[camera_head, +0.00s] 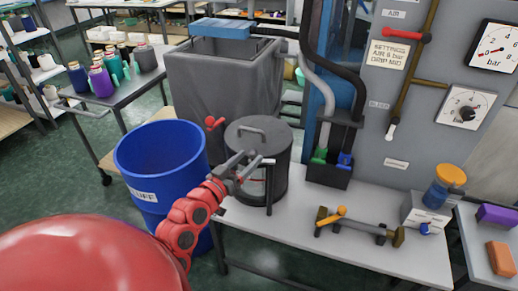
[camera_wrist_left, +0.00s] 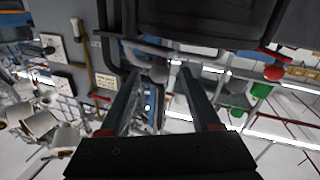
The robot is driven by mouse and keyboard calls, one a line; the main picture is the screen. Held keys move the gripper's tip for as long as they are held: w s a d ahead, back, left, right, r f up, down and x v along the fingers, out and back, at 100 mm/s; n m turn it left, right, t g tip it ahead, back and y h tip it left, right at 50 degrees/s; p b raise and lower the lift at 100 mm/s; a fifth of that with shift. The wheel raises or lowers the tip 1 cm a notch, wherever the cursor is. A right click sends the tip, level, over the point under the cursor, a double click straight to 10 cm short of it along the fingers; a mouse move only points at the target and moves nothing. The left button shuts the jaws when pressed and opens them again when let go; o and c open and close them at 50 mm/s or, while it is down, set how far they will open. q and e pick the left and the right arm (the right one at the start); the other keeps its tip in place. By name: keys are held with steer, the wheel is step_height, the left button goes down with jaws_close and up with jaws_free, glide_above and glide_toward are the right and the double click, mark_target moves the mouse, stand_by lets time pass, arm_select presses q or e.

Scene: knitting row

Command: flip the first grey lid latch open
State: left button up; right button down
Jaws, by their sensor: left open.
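A dark grey round pot with a lid (camera_head: 258,133) and a bar handle on top stands on the white bench. A light grey latch-like piece (camera_head: 269,182) hangs from the lid's rim at the front. My left gripper (camera_head: 243,164) is at the pot's front left side, close to the rim and this piece. I cannot tell whether it touches. In the left wrist view, the gripper (camera_wrist_left: 155,80) has its two dark fingers apart with nothing clearly between them. A dark body, likely the pot (camera_wrist_left: 205,18), fills the top. My right gripper is not in view.
A grey tank (camera_head: 222,85) is behind. A black holder (camera_head: 328,178) with green and blue nozzles stands right of the pot. A brass fitting with an orange lever (camera_head: 332,214) lies on the bench (camera_head: 290,228).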

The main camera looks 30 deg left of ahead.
arm_select(q)
steer(key=w, duration=0.6)
steer(key=shift+p, duration=0.45)
steer(key=shift+w, duration=0.1)
jaws_close()
